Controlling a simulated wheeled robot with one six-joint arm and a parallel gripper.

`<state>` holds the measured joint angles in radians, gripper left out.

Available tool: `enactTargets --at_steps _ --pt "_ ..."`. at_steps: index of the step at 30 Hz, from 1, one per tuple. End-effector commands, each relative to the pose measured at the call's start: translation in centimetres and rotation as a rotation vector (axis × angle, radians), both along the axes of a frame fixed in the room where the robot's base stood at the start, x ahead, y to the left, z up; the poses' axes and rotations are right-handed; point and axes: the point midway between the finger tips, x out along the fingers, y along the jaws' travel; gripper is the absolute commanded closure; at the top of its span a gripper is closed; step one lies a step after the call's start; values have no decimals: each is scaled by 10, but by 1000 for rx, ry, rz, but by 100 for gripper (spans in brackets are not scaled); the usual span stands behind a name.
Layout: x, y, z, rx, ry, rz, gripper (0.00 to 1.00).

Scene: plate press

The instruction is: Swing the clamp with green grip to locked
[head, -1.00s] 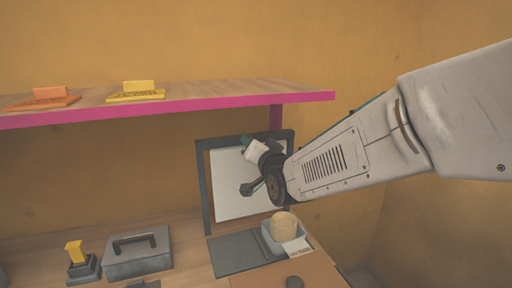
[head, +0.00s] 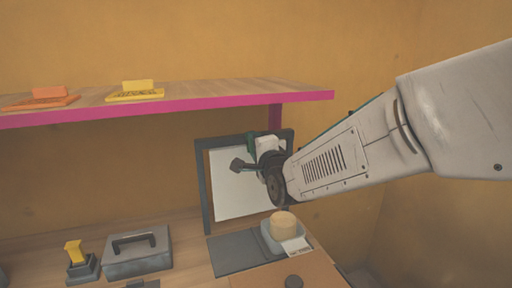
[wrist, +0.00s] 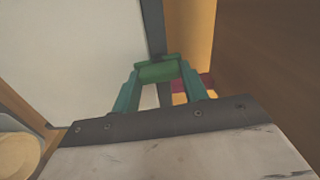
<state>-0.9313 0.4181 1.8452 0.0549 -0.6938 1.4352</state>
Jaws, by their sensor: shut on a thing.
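The clamp's green grip (wrist: 160,71) lies crosswise between the two teal fingers of my gripper (wrist: 158,76) in the wrist view. The fingers are shut on it. In the head view my gripper (head: 256,148) is at the upper right of a dark upright frame (head: 205,190) that holds a white panel (head: 238,190). The panel also fills the left of the wrist view (wrist: 70,50). A dark bar (wrist: 153,25) runs behind the grip. My wrist hides most of the clamp in the head view, so its exact angle is unclear.
A pink-edged shelf (head: 190,106) with orange (head: 45,97) and yellow (head: 136,92) pieces is above.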

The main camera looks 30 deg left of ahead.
Motion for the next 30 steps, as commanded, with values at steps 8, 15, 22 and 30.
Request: enactTargets --at_steps 8,15,22,30 --pt "-1 1 -1 54 71 2 79" --pt "-1 1 -2 67 87 2 79" --pt "-1 0 -2 67 87 2 79" --pt "0 0 -1 67 86 0 35"
